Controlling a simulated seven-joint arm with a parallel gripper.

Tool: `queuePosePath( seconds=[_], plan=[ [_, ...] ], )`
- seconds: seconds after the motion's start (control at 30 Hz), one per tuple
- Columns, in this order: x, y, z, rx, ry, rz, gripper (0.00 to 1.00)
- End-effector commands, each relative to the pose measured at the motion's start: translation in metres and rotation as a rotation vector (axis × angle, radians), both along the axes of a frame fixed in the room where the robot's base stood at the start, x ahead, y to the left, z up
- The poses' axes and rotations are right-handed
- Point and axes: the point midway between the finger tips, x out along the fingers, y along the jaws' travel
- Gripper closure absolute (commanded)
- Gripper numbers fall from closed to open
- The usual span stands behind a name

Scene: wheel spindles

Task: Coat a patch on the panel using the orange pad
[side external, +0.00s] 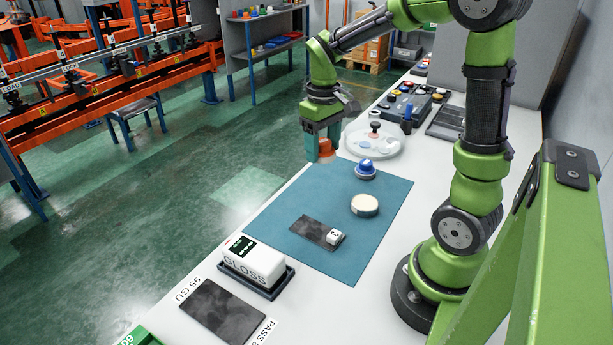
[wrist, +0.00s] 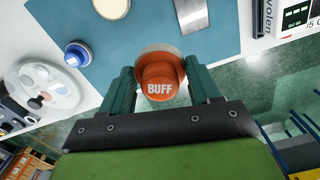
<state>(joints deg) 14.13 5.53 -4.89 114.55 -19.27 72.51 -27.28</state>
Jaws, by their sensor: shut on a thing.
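My gripper (side external: 322,146) is shut on the orange pad (side external: 326,150), at the far left corner of the blue mat. In the wrist view the pad (wrist: 160,82) reads "BUFF" and sits upright between the two fingers of my gripper (wrist: 161,90). A paler rim shows around its base. I cannot tell whether its underside touches the surface. The dark grey panel (side external: 314,232) lies flat on the mat with a white tag marked 3 at its right end. It shows partly at the top of the wrist view (wrist: 182,10). My gripper is well beyond it, apart from it.
On the blue mat (side external: 275,218) stand a blue-topped pad (side external: 366,167) and a cream round pad (side external: 365,205). A white round tray (side external: 389,145) stands beyond. A white gloss meter (side external: 258,260) and a dark plate (side external: 218,312) are nearer. The table's left edge is close to my gripper.

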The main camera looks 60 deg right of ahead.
Motion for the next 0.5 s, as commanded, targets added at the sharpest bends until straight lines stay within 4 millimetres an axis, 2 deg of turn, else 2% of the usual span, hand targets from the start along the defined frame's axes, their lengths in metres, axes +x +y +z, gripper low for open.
queuePosePath(
  seconds=[0.03,0.1,0.2,0.3,0.4,0.5],
  plan=[
    [-0.018,-0.018,-0.01,0.006,0.006,-0.023,0.63],
    [-0.04,-0.035,-0.022,0.008,0.006,-0.021,0.63],
    [-0.068,-0.051,-0.04,0.011,0.003,0.005,0.63],
    [-0.09,-0.058,-0.055,0.01,-0.005,0.061,0.63],
    [-0.097,-0.056,-0.065,0.003,-0.015,0.155,0.63],
    [-0.095,-0.057,-0.068,-0.01,-0.027,0.206,0.63]
  ],
)
